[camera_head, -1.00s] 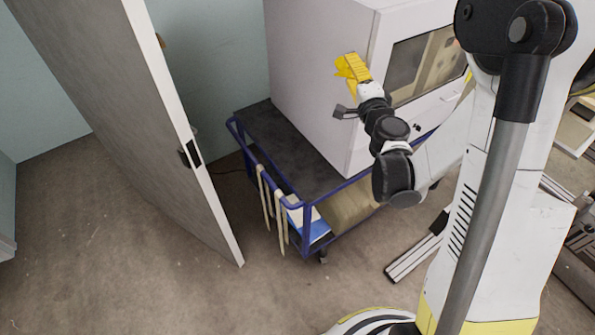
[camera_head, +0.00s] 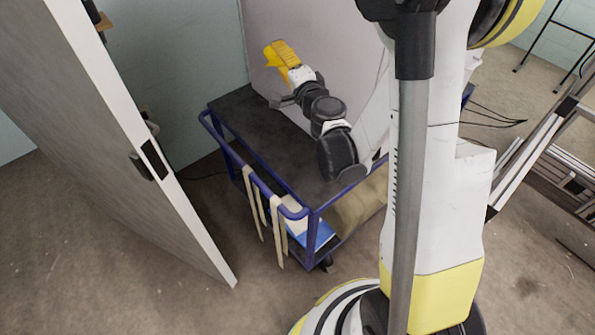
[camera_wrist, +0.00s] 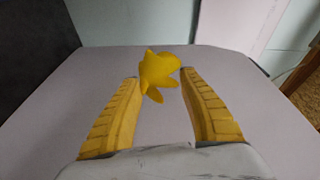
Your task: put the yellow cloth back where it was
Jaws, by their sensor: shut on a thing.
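The yellow cloth (camera_wrist: 158,70) is a small crumpled piece at the fingertips of my gripper (camera_wrist: 160,76) in the wrist view. The yellow ribbed fingers stand on both sides of it, and it is pinched between their tips. In the head view the cloth (camera_head: 270,55) shows as a yellow patch at the end of my gripper (camera_head: 279,52). There my gripper appears above the far end of the cart, in front of the white cabinet's side. Its height above the cart is hard to tell.
A blue-framed cart (camera_head: 313,215) with a dark top (camera_head: 240,107) stands below my arm, with pale straps hanging from its near end. The white cabinet (camera_head: 325,40) rises behind it. A grey door (camera_head: 120,150) stands open at the left. Floor shows between door and cart.

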